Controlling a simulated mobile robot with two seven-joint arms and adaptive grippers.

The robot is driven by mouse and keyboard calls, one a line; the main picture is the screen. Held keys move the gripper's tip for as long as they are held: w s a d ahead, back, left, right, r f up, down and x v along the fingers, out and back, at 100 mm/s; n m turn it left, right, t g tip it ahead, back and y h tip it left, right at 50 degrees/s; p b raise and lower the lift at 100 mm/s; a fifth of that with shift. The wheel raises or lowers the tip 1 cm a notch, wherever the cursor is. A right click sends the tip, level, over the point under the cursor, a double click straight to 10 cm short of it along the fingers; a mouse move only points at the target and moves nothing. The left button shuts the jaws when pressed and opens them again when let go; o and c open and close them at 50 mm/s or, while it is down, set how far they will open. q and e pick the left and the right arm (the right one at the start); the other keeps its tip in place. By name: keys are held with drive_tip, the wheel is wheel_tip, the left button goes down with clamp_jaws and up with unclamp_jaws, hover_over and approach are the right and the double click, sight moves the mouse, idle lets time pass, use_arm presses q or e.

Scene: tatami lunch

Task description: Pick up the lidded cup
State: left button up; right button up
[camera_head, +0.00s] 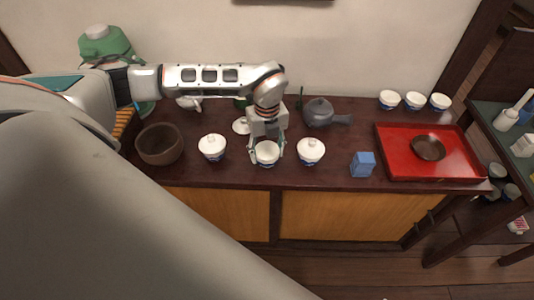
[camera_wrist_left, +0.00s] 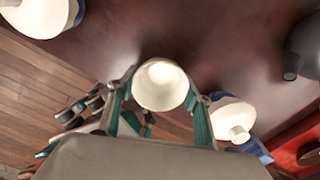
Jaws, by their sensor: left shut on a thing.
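My left gripper (camera_head: 267,150) is shut on a white cup (camera_head: 265,158) with a blue base, at the front middle of the dark wooden counter. In the left wrist view the cup (camera_wrist_left: 160,85) sits between the two fingers of the gripper (camera_wrist_left: 158,100), and it looks open, with no lid on it. A white lidded cup (camera_head: 212,148) stands to its left and another lidded cup (camera_head: 311,151) to its right; the right one's knob also shows in the left wrist view (camera_wrist_left: 236,125). A small white piece like a loose lid (camera_head: 241,126) lies behind the held cup. Whether the held cup touches the counter is unclear.
A brown bowl (camera_head: 160,144) stands at the left and a grey teapot (camera_head: 319,112) behind. A blue box (camera_head: 363,164) is near the front edge. A red tray (camera_head: 392,162) with a dark bowl (camera_head: 428,147) lies at the right, with three white cups (camera_head: 414,101) behind it.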

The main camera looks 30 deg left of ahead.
use_arm(q)
wheel_tip(320, 180, up, 20)
drive_tip(key=p, duration=0.1)
idle(0.4)
